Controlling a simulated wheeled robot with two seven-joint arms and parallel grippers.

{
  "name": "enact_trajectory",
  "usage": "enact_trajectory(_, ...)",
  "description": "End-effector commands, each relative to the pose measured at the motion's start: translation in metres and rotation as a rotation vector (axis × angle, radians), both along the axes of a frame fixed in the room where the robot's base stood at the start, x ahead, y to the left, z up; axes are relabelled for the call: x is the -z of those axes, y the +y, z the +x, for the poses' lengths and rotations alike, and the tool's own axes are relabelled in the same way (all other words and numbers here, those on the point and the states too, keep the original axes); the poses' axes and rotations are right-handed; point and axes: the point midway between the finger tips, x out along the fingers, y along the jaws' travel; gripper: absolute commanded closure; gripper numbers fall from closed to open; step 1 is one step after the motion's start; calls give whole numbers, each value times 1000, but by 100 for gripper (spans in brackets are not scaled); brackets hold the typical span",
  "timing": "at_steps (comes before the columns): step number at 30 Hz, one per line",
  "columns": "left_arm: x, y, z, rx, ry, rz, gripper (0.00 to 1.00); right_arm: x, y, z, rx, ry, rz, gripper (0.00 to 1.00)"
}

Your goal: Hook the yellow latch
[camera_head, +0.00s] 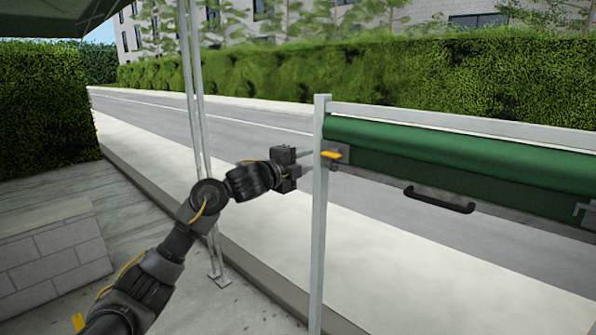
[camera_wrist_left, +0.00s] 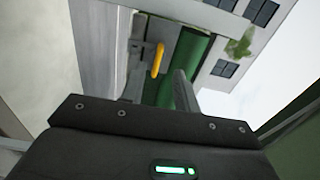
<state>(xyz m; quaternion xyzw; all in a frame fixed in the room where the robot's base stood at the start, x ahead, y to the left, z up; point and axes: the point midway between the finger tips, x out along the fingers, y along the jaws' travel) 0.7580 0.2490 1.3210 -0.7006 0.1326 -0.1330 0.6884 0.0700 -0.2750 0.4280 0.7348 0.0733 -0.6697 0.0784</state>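The yellow latch (camera_head: 331,155) is a small yellow handle on a grey metal fitting, at the left end of the green panel beside the upright post. My right gripper is not in view.
The grey post (camera_head: 318,225) stands between my left gripper and the latch. The green roll-shaped panel (camera_head: 450,150) runs to the right, with a black handle (camera_head: 439,200) below it. Thin poles (camera_head: 197,110) stand behind my left arm. A low block wall (camera_head: 50,255) is at left.

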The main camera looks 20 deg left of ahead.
Motion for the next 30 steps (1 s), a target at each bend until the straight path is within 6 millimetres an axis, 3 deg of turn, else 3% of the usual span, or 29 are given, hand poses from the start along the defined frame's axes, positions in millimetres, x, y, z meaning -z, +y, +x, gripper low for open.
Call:
enact_trajectory(7,1,11,-23,-1,0,0,69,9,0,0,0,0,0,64)
enact_trajectory(24,-1,10,-26,7,6,-28,69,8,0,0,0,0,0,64)
enact_trajectory(26,-5,18,-18,6,12,-121,69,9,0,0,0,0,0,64)
enact_trajectory(28,-2,39,3,-26,40,-256,69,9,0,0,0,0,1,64)
enact_trajectory(29,11,47,14,-43,67,-325,69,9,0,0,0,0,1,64)
enact_trajectory(30,36,56,27,-65,109,-402,69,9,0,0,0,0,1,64)
